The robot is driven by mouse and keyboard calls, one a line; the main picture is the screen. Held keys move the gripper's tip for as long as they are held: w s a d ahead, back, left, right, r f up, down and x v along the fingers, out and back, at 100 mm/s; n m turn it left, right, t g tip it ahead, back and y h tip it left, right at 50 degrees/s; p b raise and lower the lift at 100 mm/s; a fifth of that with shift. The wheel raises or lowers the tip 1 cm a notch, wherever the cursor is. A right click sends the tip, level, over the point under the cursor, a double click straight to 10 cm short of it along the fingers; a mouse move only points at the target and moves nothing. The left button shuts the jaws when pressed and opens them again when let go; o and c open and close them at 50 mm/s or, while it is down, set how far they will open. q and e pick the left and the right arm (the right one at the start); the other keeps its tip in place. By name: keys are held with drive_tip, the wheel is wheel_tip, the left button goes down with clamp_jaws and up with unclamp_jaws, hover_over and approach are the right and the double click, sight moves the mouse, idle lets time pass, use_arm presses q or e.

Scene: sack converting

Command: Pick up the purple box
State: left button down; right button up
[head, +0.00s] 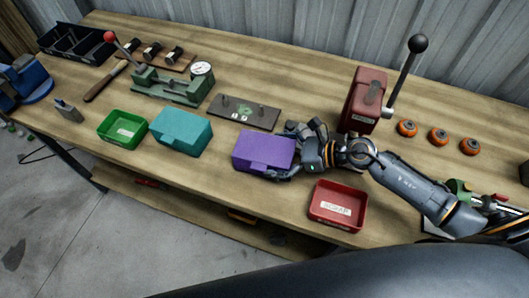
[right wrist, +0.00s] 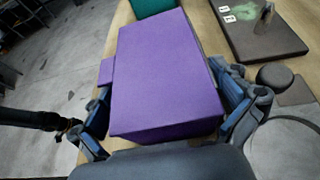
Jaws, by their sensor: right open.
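The purple box (head: 264,151) sits on the wooden workbench, right of the teal box and behind-left of the red tray. My right gripper (head: 293,151) is open at the right end of the purple box, with a finger on each side of it. In the right wrist view, the purple box (right wrist: 165,75) lies between the two open fingers (right wrist: 163,115). The right finger is close to the box's side; I cannot tell whether either finger touches it. My left gripper is not in view.
A teal box (head: 181,132) and a green tray (head: 123,127) stand left of the purple box. A dark plate (head: 244,112) lies behind it. A red tray (head: 337,205) is near the front edge. A red lever press (head: 364,100) stands behind my right arm.

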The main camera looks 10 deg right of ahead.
drive_tip(key=shift+w+a+f, duration=0.15)
drive_tip(key=shift+a, duration=0.05)
drive_tip(key=c, duration=1.2)
drive_tip(key=shift+r, duration=0.2)
